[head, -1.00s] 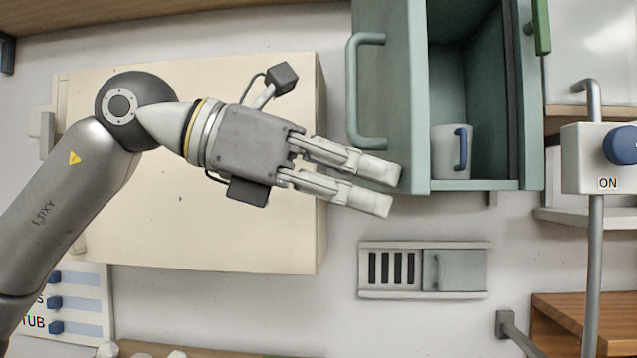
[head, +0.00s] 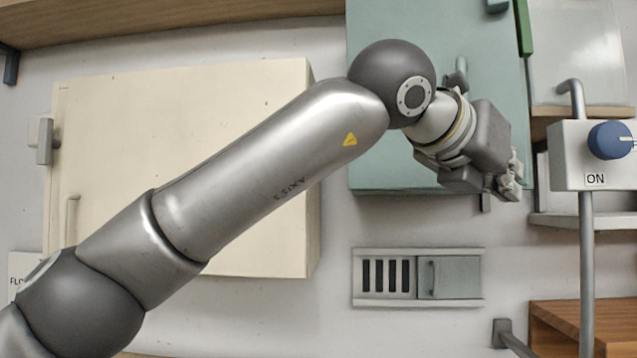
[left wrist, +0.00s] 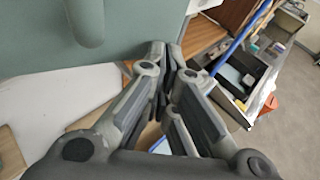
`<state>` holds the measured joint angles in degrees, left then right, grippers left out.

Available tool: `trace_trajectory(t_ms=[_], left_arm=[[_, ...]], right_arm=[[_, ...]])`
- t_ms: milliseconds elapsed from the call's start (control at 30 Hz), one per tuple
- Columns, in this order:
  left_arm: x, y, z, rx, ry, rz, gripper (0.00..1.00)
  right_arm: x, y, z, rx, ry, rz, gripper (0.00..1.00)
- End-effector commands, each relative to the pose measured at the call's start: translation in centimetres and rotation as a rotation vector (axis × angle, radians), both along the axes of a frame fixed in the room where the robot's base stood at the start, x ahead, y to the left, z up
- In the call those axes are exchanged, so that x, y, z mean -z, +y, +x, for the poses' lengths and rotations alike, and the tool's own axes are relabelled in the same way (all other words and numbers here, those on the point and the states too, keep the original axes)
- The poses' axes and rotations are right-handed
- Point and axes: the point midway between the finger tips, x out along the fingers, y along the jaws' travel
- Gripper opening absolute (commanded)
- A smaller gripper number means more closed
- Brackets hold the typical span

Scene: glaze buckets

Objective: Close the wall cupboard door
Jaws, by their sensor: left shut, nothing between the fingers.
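The wall cupboard is teal, and its door (head: 390,165) now lies flat across the front, covering the opening. It looks shut or nearly so; a small gap at its right edge cannot be ruled out. The door's handle (head: 461,68) shows partly behind my arm, and it is also at the top of the left wrist view (left wrist: 88,22). My left gripper (head: 512,188) is shut and empty at the door's lower right corner; its fingers also show in the left wrist view (left wrist: 168,62). Whether it touches the door is unclear. The inside of the cupboard is hidden. My right gripper is not in view.
A cream cupboard (head: 120,110) is on the wall to the left, behind my arm. A vent panel (head: 418,303) sits below the teal cupboard. A white box with a blue knob (head: 609,140) stands on a grey pipe at right.

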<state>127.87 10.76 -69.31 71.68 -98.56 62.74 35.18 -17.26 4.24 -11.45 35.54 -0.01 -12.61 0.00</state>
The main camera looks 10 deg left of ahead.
Motion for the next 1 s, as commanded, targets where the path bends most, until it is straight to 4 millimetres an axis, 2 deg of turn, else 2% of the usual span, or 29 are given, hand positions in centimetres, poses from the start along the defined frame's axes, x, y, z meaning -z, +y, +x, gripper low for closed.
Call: trace_trajectory(t_ms=[100,233,300,600,1000], left_arm=[[-0.2,-1.3,1.7,-0.138,-0.006,0.006,0.00],[-0.2,-2.0,3.8,-0.326,-0.006,0.005,0.00],[-0.2,-2.0,5.1,-0.328,0.002,-0.002,0.00],[-0.2,-2.7,8.7,-0.322,0.004,0.000,0.00],[0.0,-2.9,10.3,-0.319,0.001,0.000,0.00]], right_arm=[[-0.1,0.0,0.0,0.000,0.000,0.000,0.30],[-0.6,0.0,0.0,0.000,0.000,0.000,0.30],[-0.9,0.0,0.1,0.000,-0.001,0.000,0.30],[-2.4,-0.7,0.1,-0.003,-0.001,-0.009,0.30],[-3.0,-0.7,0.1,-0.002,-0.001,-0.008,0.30]])
